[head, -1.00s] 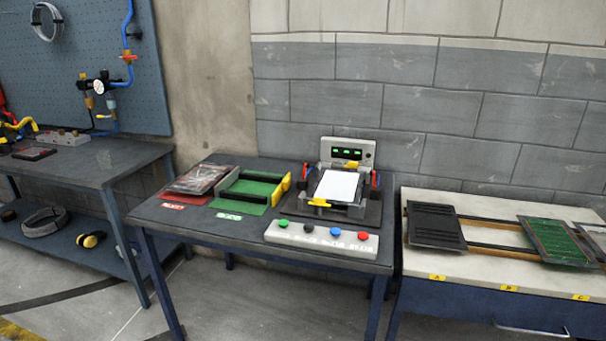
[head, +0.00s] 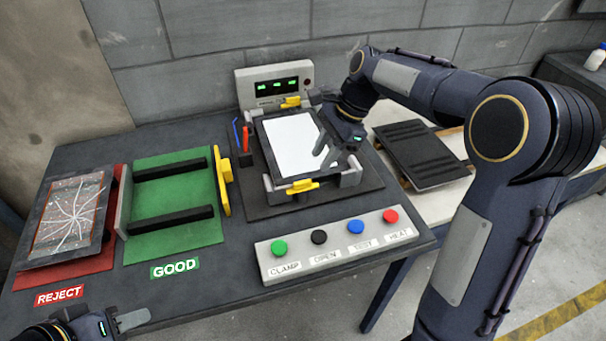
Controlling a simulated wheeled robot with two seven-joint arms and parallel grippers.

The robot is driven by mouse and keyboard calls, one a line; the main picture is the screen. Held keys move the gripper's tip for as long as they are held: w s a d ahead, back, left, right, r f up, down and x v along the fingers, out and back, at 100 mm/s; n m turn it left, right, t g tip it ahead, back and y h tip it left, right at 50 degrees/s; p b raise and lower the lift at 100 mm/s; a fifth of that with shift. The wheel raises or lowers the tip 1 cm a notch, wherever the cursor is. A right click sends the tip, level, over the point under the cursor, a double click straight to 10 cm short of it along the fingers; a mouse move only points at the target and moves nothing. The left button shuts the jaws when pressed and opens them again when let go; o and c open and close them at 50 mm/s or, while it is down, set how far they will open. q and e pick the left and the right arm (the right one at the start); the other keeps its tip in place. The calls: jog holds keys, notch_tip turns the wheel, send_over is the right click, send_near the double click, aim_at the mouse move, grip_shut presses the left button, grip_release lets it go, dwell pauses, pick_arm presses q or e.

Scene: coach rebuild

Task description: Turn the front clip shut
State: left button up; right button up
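The front clip (head: 301,187) is a small yellow bar at the front edge of the dark fixture (head: 262,208). It lies roughly along that edge, slightly slanted. A tablet with a white screen (head: 294,145) sits in the fixture. A second yellow clip (head: 290,102) is at the fixture's back edge. My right gripper (head: 328,158) is over the right side of the tablet, behind and to the right of the front clip and apart from it. Its fingers look spread, with nothing between them. My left gripper (head: 128,319) is low at the left, by the table's front; its opening is unclear.
A button panel (head: 340,243) with green, black, blue and red buttons stands in front of the fixture. A green GOOD tray (head: 205,232) and a red REJECT tray (head: 70,275) holding a cracked tablet (head: 72,215) are at left. A display box (head: 276,85) stands behind.

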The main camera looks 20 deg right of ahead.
aim_at(303, 181)
jog(key=shift+m, duration=0.6)
jog(key=x, duration=0.3)
jog(key=w+x, duration=0.1)
jog(key=x, duration=0.5)
jog(key=shift+w+a+f, duration=0.1)
jog(key=shift+w, duration=0.1)
jog(key=shift+c, duration=0.4)
grip_shut()
